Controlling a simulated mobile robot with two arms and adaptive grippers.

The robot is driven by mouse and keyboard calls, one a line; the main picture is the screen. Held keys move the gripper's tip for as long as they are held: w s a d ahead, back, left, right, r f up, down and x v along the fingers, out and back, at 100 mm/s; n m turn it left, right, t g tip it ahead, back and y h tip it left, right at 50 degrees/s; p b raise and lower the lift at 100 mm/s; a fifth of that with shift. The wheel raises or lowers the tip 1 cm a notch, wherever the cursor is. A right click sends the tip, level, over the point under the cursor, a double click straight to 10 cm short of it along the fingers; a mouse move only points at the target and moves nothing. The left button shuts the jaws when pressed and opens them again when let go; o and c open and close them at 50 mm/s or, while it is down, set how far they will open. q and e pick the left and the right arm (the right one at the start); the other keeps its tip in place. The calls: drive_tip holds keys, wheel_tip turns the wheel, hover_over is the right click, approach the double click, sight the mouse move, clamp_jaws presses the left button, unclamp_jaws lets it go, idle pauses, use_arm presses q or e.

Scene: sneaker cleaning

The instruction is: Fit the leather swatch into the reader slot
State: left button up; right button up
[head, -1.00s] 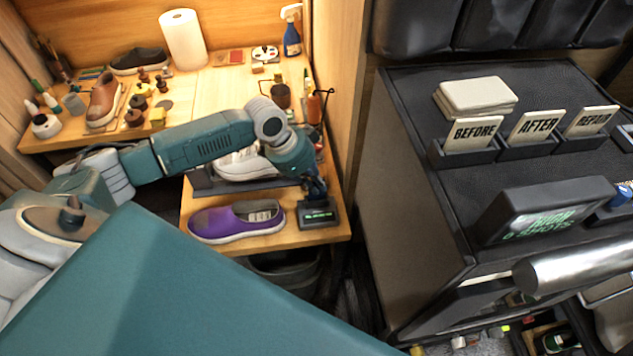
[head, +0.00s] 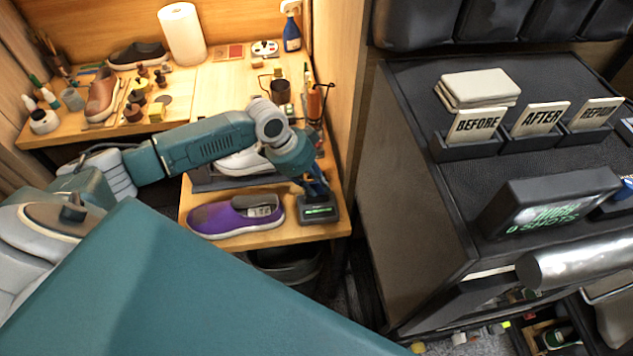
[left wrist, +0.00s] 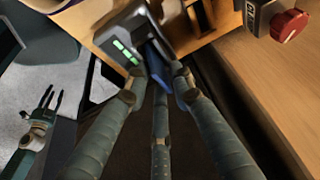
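The leather swatch, a small dark blue piece (left wrist: 157,62), sits between the fingertips of my left gripper (head: 316,188), which is shut on it. The left wrist view also shows this gripper (left wrist: 160,82), its fingers close around the swatch. The reader (head: 319,211) is a small dark box at the front right corner of the bench, with a lit green display. In the left wrist view the reader (left wrist: 122,50) shows green bars, and the swatch is right against it. The fingers hide the slot, so I cannot tell how deep the swatch sits. My right gripper (left wrist: 48,104) looks open and empty.
A purple slip-on shoe (head: 235,216) lies just left of the reader. A light sneaker (head: 243,161) is behind, partly under my left arm. A dark cabinet (head: 400,200) with card holders stands to the right, across a narrow gap. A red knob (left wrist: 289,25) is near the reader.

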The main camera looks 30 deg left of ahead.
use_arm(q)
drive_tip(key=shift+r, duration=0.15)
drive_tip(key=v, duration=1.1)
drive_tip(key=shift+r, duration=0.35)
drive_tip(key=shift+s+a, duration=0.1)
drive_tip(key=shift+s, duration=0.05)
